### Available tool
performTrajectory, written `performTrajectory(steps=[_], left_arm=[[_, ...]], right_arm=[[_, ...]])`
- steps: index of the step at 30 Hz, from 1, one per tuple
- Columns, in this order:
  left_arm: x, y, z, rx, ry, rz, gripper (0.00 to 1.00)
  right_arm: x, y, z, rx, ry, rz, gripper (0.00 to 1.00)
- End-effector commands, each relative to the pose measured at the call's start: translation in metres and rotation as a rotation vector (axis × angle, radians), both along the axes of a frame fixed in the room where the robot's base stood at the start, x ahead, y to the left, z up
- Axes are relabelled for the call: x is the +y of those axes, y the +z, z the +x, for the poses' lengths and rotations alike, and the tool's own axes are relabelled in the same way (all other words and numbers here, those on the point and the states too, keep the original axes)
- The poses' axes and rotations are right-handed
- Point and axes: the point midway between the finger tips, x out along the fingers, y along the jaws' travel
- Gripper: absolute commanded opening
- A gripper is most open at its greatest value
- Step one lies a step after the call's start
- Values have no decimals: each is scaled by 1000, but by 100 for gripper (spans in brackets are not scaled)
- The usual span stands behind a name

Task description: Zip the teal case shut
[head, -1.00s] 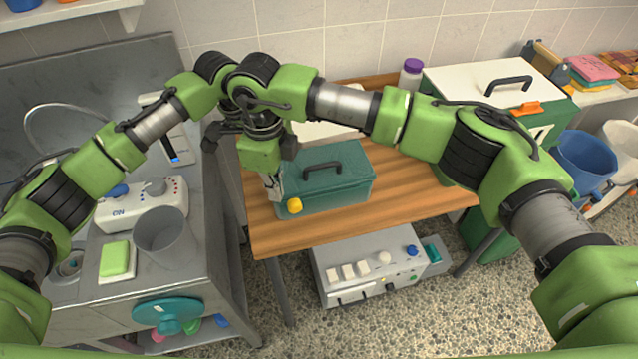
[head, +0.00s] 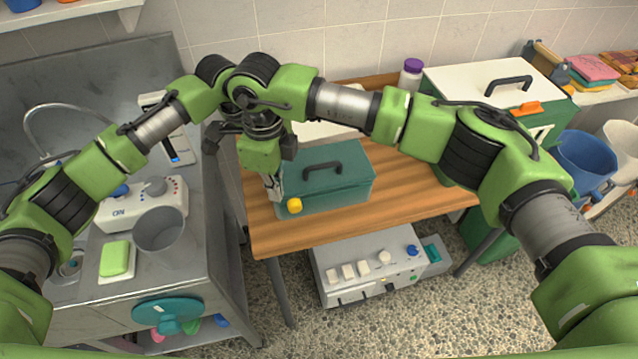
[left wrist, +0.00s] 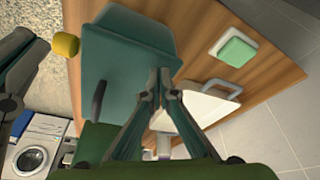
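The teal case (head: 338,195) stands on the wooden table with its lid down and a black handle on top. A yellow tab (head: 294,205) sits at its front left corner and also shows in the left wrist view (left wrist: 66,45). My right gripper (head: 276,196) points down right beside the tab; whether its fingers are apart, or touch the tab, is unclear. In the left wrist view my left gripper (left wrist: 159,75) has its fingers together, in front of the case (left wrist: 128,50), with nothing visible between them. In the head view it is mostly hidden behind my right wrist.
A white lid (head: 325,128) is behind the case, and a purple-capped bottle (head: 411,76) and white-topped box (head: 490,80) are farther right. The wooden table (head: 415,190) is clear right of the case. A grey cup (head: 165,238) stands on the left counter.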

Motion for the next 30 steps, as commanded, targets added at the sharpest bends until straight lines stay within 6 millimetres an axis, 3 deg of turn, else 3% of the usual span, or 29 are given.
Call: performTrajectory(steps=[14,30], left_arm=[[0,-7,0,-2,-1,0,0],[0,-7,0,1,0,1,0]], right_arm=[[0,-1,0,0,0,0,0],[0,-21,0,0,0,0,0]])
